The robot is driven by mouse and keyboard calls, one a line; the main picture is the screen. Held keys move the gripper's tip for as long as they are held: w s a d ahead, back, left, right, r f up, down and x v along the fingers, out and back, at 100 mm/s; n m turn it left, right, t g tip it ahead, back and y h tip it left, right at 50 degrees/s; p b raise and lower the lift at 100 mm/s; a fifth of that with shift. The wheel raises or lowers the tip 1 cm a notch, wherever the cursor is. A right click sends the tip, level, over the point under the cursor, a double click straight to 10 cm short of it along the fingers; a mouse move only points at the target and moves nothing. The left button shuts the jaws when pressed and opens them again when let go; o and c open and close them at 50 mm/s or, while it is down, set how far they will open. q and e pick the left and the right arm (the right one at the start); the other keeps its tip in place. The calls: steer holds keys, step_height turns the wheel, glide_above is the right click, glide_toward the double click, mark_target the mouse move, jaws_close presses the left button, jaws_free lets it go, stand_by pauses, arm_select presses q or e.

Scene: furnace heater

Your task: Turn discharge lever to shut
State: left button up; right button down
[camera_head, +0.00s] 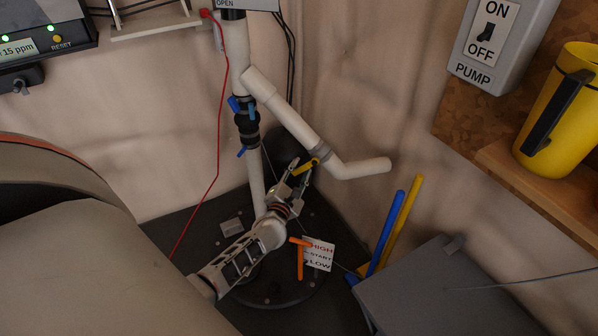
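A short yellow lever (306,167) sits at the grey collar of the white branch pipe (290,115), in the middle of the camera_head view. It slants up to the right. My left gripper (298,174) reaches up from the lower left, with its fingertips at the lever. Its two fingers look apart, one on each side of the lever's lower left end. Whether they touch the lever is too small to tell. My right gripper is not in view.
Blue valve handles (241,106) are on the upright pipe (237,55). An orange lever (300,258) and HIGH/START/LOW sign (319,254) are below the gripper. Blue (385,235) and yellow (402,222) bars stand right, beside a grey box (440,295). A red cable (219,140) hangs left.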

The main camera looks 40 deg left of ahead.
arm_select(q)
steer(key=shift+s+f, duration=0.1)
steer(key=shift+s, duration=0.05)
steer(key=shift+s+d, duration=0.15)
steer(key=shift+s, duration=0.15)
steer(key=v, duration=1.1)
steer(key=shift+s, duration=0.1)
